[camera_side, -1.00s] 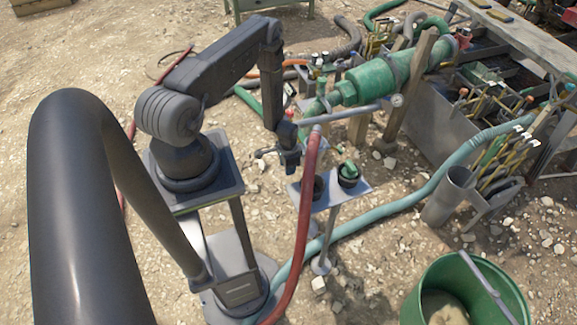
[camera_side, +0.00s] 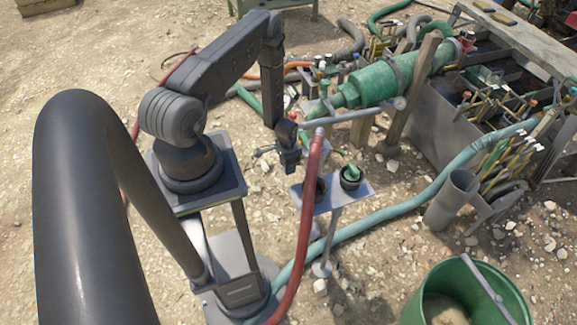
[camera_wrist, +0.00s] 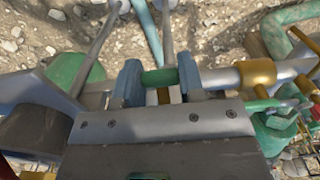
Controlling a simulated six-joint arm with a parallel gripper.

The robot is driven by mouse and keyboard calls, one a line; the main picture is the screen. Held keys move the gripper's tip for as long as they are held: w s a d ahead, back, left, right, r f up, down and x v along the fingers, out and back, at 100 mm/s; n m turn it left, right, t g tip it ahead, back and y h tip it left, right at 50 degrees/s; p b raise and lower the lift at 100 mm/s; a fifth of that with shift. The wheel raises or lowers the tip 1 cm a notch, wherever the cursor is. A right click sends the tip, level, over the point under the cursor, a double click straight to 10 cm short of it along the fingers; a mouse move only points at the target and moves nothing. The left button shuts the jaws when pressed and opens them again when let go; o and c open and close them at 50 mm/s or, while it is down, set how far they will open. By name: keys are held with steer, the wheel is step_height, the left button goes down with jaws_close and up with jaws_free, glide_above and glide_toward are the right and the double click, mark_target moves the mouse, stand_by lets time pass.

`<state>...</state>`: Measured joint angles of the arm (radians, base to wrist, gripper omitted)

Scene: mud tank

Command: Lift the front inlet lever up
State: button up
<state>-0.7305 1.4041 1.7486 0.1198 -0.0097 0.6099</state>
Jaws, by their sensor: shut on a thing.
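My gripper (camera_wrist: 160,80) is shut on a short green piece (camera_wrist: 160,77), which looks like a lever grip, held crosswise between its two blue-grey jaws in the wrist view. A narrow tan part shows just below it. I cannot tell whether the lever is raised or lowered. In the side view my gripper (camera_side: 290,160) hangs beside the red hose, left of the green pump body (camera_side: 375,83). The held piece cannot be made out there.
A red hose (camera_side: 306,205) rises close to my gripper. A small stand (camera_side: 335,195) with dark cups is just below right. A grey pipe (camera_side: 345,116) with a gauge runs right. A green bucket (camera_side: 500,287) stands at the lower right.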

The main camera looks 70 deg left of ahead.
steer(key=shift+s+r, duration=0.15)
steer(key=shift+r, duration=0.4)
steer(key=shift+s+r, duration=0.1)
steer(key=shift+r, duration=0.8)
